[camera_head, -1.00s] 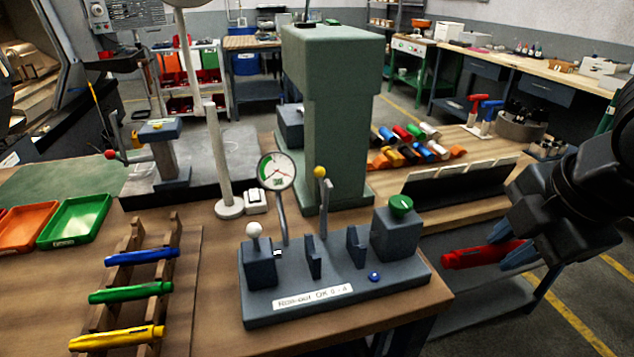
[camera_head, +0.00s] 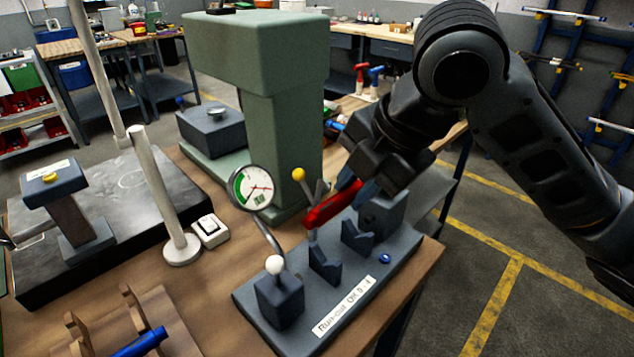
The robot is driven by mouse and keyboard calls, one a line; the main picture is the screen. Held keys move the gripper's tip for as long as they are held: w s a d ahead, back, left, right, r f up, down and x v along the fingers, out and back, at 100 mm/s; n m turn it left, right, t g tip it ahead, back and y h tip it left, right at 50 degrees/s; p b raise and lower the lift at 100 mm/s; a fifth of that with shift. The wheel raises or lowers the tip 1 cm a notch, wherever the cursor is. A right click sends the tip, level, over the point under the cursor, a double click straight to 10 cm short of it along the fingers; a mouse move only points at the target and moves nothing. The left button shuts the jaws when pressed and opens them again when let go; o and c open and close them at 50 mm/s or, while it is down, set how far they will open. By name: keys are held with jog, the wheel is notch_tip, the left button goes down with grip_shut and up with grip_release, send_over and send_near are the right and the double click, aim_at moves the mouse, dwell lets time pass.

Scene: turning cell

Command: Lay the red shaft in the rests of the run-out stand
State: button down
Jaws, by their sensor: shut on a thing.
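The red shaft (camera_head: 332,206) is held in my gripper (camera_head: 357,187), which is shut on it near its right end. It hangs tilted above the run-out stand (camera_head: 305,334), behind the two V-shaped rests in this view. The left rest (camera_head: 324,264) and the right rest (camera_head: 357,237) are both empty. The shaft appears apart from the rests; its exact height is hard to tell. My gripper and wrist hide part of the stand's right block (camera_head: 384,215).
A dial gauge (camera_head: 252,188) and a yellow-knobbed lever (camera_head: 299,175) rise close to the shaft's left end. A white-knobbed block (camera_head: 278,295) stands at the stand's left end. A green press column (camera_head: 285,145) is behind. A blue shaft (camera_head: 142,342) lies in the rack at lower left.

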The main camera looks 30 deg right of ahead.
jog(key=shift+w+a+f, duration=0.15)
jog(key=shift+a, duration=0.2)
notch_tip(320, 180, down, 9)
jog(key=b, duration=0.8)
jog(key=shift+f, duration=0.15)
jog(key=c, duration=0.9)
grip_release()
jog(key=shift+o, duration=0.2)
jog(key=v, duration=0.8)
jog(key=shift+p, duration=0.35)
